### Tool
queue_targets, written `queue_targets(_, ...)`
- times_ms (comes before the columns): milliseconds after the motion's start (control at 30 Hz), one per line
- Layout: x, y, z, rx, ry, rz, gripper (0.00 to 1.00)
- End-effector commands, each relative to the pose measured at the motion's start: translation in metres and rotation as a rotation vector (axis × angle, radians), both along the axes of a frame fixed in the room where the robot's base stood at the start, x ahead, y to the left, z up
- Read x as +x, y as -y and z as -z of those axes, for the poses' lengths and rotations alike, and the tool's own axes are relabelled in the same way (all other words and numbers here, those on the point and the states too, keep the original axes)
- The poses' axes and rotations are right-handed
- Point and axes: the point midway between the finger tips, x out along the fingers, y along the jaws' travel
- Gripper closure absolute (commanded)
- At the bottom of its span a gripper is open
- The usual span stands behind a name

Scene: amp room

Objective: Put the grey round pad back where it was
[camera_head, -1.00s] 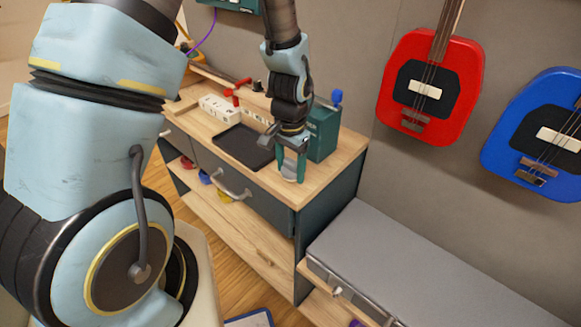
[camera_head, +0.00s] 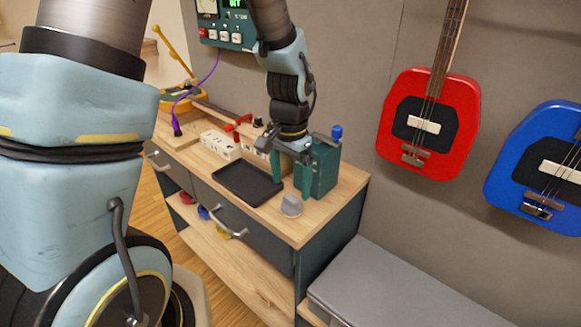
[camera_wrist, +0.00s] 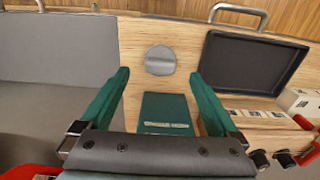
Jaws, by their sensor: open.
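The grey round pad (camera_head: 291,205) rests on the wooden worktop (camera_head: 318,222) near its front right edge, beside the black tray (camera_head: 240,190). In the wrist view the pad (camera_wrist: 160,60) lies flat-looking on the wood, apart from the fingers. My gripper (camera_head: 295,180) is open and empty, close to the green box (camera_head: 324,168) and behind the pad. In the wrist view its two green fingers (camera_wrist: 160,85) are spread wide, with the green box (camera_wrist: 167,112) between them lower in the picture.
White switch blocks (camera_head: 220,145) and a red clamp-like part (camera_head: 238,122) stand left of my gripper. A grey bench (camera_head: 400,290) is to the right. Red (camera_head: 430,120) and blue (camera_head: 545,165) guitars hang on the wall. The worktop between pad and right edge is clear.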

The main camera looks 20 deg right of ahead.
Motion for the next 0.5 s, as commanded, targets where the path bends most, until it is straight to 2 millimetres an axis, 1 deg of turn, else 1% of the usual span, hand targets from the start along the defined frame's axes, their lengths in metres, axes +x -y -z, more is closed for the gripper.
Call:
queue_targets(33,0.001,0.001,-0.010,-0.004,0.005,-0.001,0.04)
queue_targets(100,0.001,0.001,-0.021,-0.003,0.004,-0.001,0.04)
queue_targets(200,0.001,0.000,-0.035,-0.003,0.003,-0.001,0.04)
queue_targets(333,0.000,0.000,-0.045,-0.002,0.001,-0.001,0.04)
queue_targets(500,0.000,0.000,-0.049,0.000,0.000,-0.001,0.04)
